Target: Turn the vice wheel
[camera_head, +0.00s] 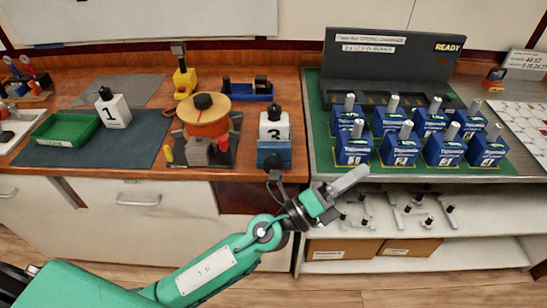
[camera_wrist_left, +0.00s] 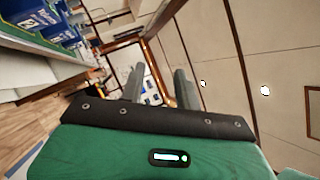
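A blue vice (camera_head: 274,154) sits at the front edge of the wooden counter, with a white block marked 3 (camera_head: 274,128) in or just behind it. A dark part (camera_head: 275,174), which may be the vice wheel, hangs at its front, just above my left forearm; its shape is too small to tell. My left gripper (camera_head: 350,180) is to the right of the vice, in front of the shelf unit, pointing up and right, apart from the vice. In the left wrist view its two grey fingers (camera_wrist_left: 160,85) are spread with nothing between them. My right gripper is not in view.
An orange round fixture (camera_head: 203,117) with a wooden disc on top stands left of the vice. A white block marked 1 (camera_head: 113,108) and a green tray (camera_head: 65,129) are further left. Several blue breakers (camera_head: 353,148) stand in rows on the right. The shelf below holds metal parts.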

